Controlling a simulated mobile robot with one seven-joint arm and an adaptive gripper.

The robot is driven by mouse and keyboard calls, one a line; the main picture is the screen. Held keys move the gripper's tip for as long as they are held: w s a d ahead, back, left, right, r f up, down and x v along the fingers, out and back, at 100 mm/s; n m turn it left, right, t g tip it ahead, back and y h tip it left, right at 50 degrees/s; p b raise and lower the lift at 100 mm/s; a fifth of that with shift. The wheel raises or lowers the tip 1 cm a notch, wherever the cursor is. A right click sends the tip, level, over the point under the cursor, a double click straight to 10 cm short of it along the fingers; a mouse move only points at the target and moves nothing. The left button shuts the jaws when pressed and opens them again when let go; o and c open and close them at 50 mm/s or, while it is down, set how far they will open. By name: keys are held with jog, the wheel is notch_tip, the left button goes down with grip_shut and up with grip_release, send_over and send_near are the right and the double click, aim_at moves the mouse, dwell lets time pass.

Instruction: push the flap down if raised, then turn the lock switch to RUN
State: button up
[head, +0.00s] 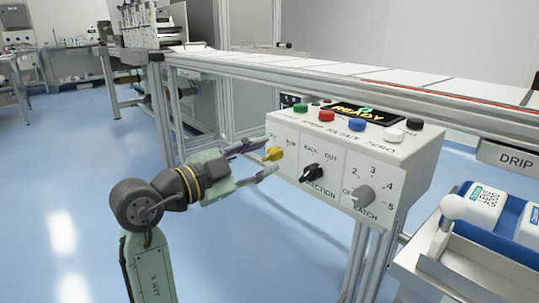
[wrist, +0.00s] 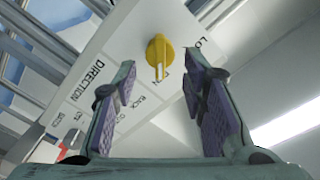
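The yellow lock switch (head: 274,154) is on the left of the front face of the white control box (head: 405,158). In the wrist view the yellow switch (wrist: 158,50) lies between and beyond my fingertips, with its pointer towards the partly hidden RUN label. Part of the LOCK label (wrist: 201,46) shows beside it. My gripper (head: 266,160) is open, its purple-padded fingers spread on either side of the switch. In the wrist view the gripper (wrist: 160,72) shows clear gaps to the switch on both sides. I cannot make out a raised flap.
A black DIRECTION knob (head: 312,173) and a grey BATCH knob (head: 362,195) are right of the switch. Coloured buttons and a READY display (head: 357,113) are on top of the box. A conveyor (head: 330,75) runs behind, and a tray with a white ball handle (head: 453,207) is at right.

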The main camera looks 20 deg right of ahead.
jog(key=v, duration=0.9)
